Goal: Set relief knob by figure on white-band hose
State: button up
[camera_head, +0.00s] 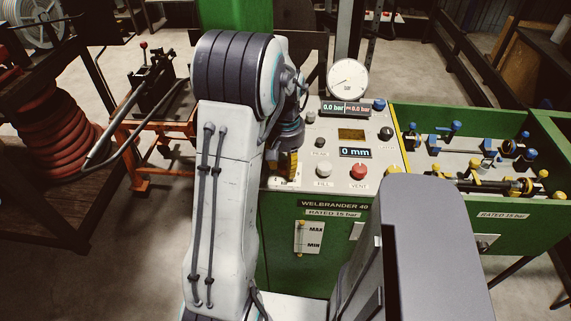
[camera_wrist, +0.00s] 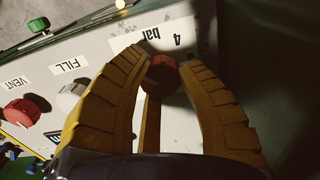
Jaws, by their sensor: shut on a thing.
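My gripper (camera_wrist: 166,62) has its two ridged yellow-brown fingers closed around a small dark red knob (camera_wrist: 162,76) in the wrist view. The white panel beside the knob carries the print "4 bar" (camera_wrist: 165,36). A narrow tan bar shows below the knob between the fingers. In the head view my gripper (camera_head: 287,166) is at the left edge of the crimper panel (camera_head: 325,175), and the knob is hidden there. A dark hose with yellow ends (camera_head: 500,186) lies on the green bench at the right; I cannot make out a white band or a figure on it.
The panel holds a pressure gauge (camera_head: 347,79), a display reading 0.0 bar (camera_head: 346,108), a display reading 0 mm (camera_head: 355,153), a white FILL knob (camera_head: 324,169) and a red VENT knob (camera_head: 358,172). Blue-ended and yellow-ended fittings stand on the green bench (camera_head: 495,207).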

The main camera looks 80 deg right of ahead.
aim_at(285, 164)
jog(key=shift+f+m+b, duration=0.1)
jog(key=shift+m+b, duration=0.2)
jog(key=shift+m, duration=2)
jog(key=o, duration=1.2)
notch_tip(285, 164, up, 12)
jog(key=shift+r, duration=0.1)
jog(key=shift+o, duration=0.3)
